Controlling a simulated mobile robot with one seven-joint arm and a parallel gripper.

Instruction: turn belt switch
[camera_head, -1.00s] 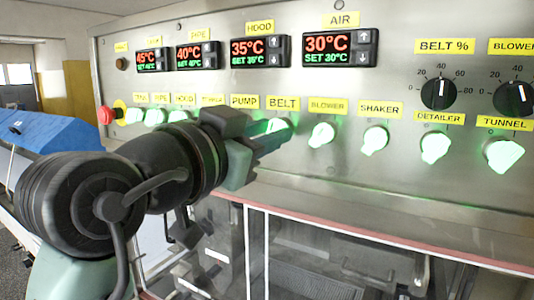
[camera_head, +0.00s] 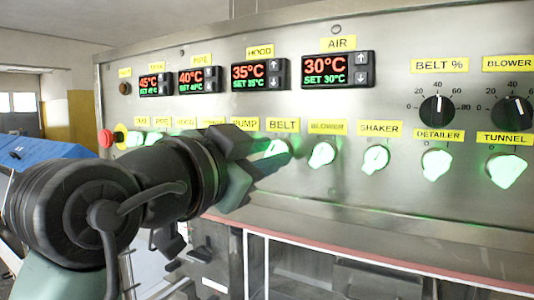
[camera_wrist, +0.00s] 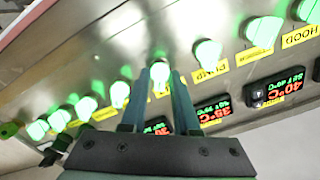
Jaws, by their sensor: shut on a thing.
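The belt switch (camera_head: 277,148) is a green-lit knob under the yellow BELT label (camera_head: 283,125) on the steel control panel. My gripper (camera_head: 277,155) reaches it from the left, and its fingers partly cover the knob. In the wrist view the two long fingers of my gripper (camera_wrist: 166,82) stand on either side of the lit belt switch (camera_wrist: 160,76) and are closed on it. The exact angle of the knob is hard to read between the fingers.
The lit blower switch (camera_head: 321,155) is close on the right, and the pump knob (camera_wrist: 207,53) is close on the other side. Temperature displays (camera_head: 338,70) sit above. A red emergency button (camera_head: 106,138) is at the panel's left end. A pink-edged ledge (camera_head: 370,262) runs below.

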